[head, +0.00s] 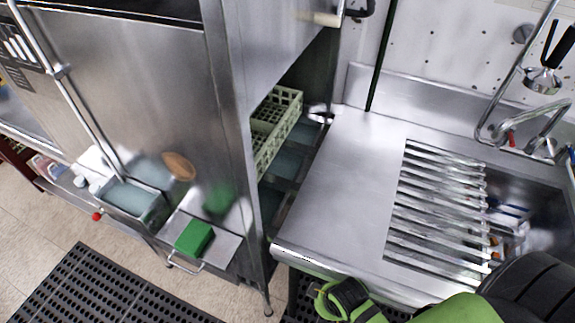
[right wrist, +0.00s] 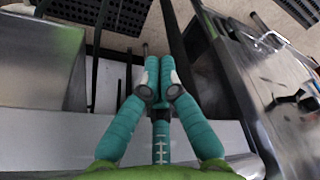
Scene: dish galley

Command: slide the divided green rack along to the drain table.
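The divided green rack (head: 277,112) is pale green, with a grid inside. It sits in the open side of the steel dish machine, left of the drain table, and the machine's wall and corner post hide part of it. The drain table (head: 340,180) is bare steel beside the opening, with a slatted section on its right. My right gripper (right wrist: 158,70) shows in the right wrist view, its teal fingers brought together with nothing visible between them, away from the rack. Green and black parts of my arm cross the bottom of the head view. My left gripper is out of view.
The raised machine door (head: 270,40) hangs above the opening. A sink (head: 540,225) with items in it and a tap (head: 530,130) lie at the right. A green block (head: 194,237) rests on a low shelf. A black mat (head: 110,290) covers floor in front.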

